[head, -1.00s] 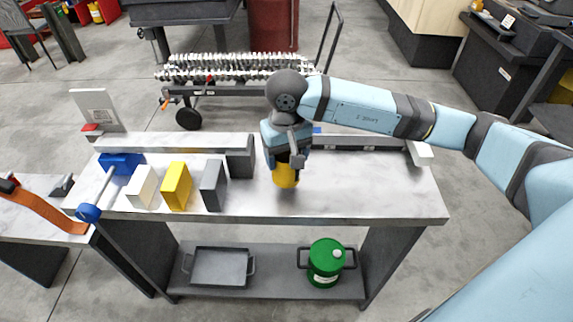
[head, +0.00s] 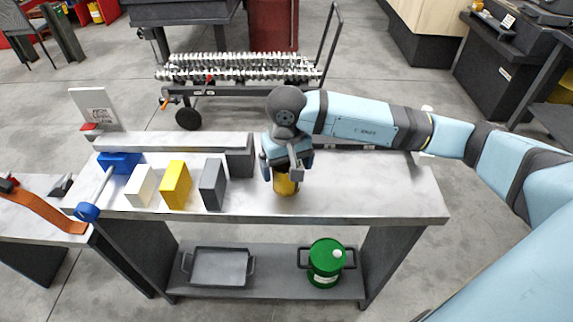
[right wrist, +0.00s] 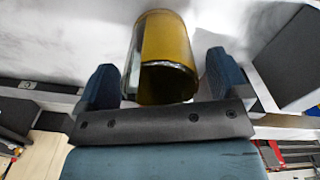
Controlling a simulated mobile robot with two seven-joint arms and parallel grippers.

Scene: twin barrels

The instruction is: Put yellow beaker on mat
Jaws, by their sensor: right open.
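The yellow beaker (head: 286,187) stands on the marble-topped table, right of the dark grey block. In the right wrist view the beaker (right wrist: 168,50) shows its open, hollow end between the two fingers. My right gripper (head: 284,168) is open and points down over the beaker, with a finger on each side; it also shows in the right wrist view (right wrist: 160,82). There is a visible gap to the right finger; contact on the left side is hard to tell. My gripper hides the beaker's upper part in the head view. I cannot make out a mat. My left gripper is out of view.
A white block (head: 141,186), a yellow block (head: 176,185) and a dark grey block (head: 213,185) stand in a row left of the beaker. A blue block (head: 120,162) lies behind them. The tabletop (head: 380,190) right of the beaker is clear.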

